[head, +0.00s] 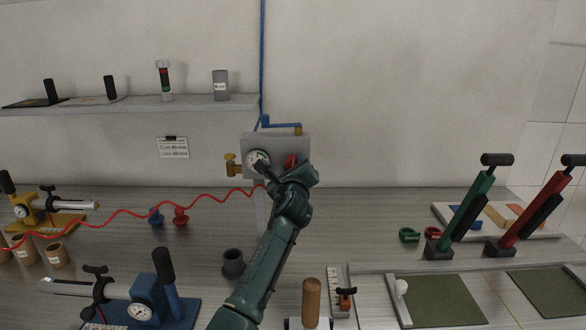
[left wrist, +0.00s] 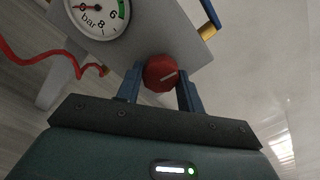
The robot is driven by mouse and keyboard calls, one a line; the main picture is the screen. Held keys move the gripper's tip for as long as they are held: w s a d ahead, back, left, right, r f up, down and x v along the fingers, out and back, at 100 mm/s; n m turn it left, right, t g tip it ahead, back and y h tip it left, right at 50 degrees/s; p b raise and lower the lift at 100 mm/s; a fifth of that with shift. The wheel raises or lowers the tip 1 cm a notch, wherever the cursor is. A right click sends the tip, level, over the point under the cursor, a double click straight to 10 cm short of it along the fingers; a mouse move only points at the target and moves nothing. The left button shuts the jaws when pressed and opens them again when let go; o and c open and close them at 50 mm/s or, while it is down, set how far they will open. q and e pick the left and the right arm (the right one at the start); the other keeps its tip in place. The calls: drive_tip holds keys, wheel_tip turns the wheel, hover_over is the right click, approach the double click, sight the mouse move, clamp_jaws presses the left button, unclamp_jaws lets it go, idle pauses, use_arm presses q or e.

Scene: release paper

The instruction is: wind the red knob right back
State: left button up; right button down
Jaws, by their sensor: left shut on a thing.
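My right gripper is not in view.
A brass fitting (head: 233,166) juts from the panel's left side, and a blue lever (head: 278,124) is on top. A red coiled hose (head: 130,212) runs left from below the panel. A dark cup (head: 233,263) stands left of my forearm.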

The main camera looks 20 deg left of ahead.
use_arm(q)
drive_tip(key=shift+n, duration=0.4)
drive_tip(key=o, duration=1)
drive_tip(key=shift+s, duration=0.1)
